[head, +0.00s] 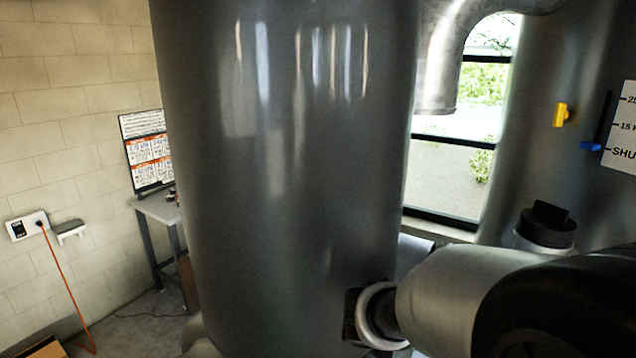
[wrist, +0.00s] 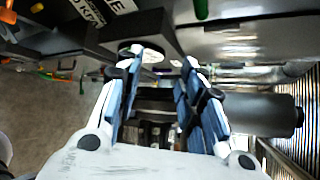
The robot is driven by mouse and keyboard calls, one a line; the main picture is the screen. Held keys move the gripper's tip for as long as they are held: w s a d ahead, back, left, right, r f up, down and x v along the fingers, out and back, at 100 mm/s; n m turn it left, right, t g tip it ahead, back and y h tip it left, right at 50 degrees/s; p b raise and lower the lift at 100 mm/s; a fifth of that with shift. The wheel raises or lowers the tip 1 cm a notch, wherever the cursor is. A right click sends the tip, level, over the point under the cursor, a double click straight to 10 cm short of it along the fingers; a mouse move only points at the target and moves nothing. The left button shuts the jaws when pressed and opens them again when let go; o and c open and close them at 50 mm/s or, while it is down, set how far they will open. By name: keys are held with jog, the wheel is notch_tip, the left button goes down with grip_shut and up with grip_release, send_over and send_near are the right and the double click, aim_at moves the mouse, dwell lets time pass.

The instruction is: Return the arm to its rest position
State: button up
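My arm (head: 450,290) shows at the lower right of the head view, as rounded grey and black links in front of the large grey cylinder. My gripper (wrist: 165,64) shows in the wrist view with its two blue-padded fingers spread apart. Nothing is visibly held between the fingers. In the head view the gripper itself cannot be made out.
A large grey cylinder (head: 290,170) fills the middle of the head view. A grey surface with a white scale sign (head: 622,130) stands at the right, near a metal pipe (head: 436,75). A small table (head: 160,210) and an orange cord (head: 66,285) are at the left.

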jog(key=s+a+f+m+g+y+b, duration=0.1)
jog(key=s+a+f+m+y+b, duration=0.2)
jog(key=s+f+m+b, duration=0.5)
jog(key=s+a+f+m+y+b, duration=0.3)
jog(key=s+f+m+y+b, duration=0.15)
jog(key=f+m, duration=0.5)
jog(key=s+a+f+m+t+y+b, duration=0.3)
jog(key=a+f+m+y+b, duration=0.3)
jog(key=a+f+m+b, duration=0.4)
jog(key=shift+s+a+f+m+t+b, duration=0.35)
jog(key=shift+s+f+m+b, duration=0.35)
jog(key=shift+m+b, duration=1.25)
jog(key=shift+m+p, duration=0.5)
jog(key=shift+p, duration=0.05)
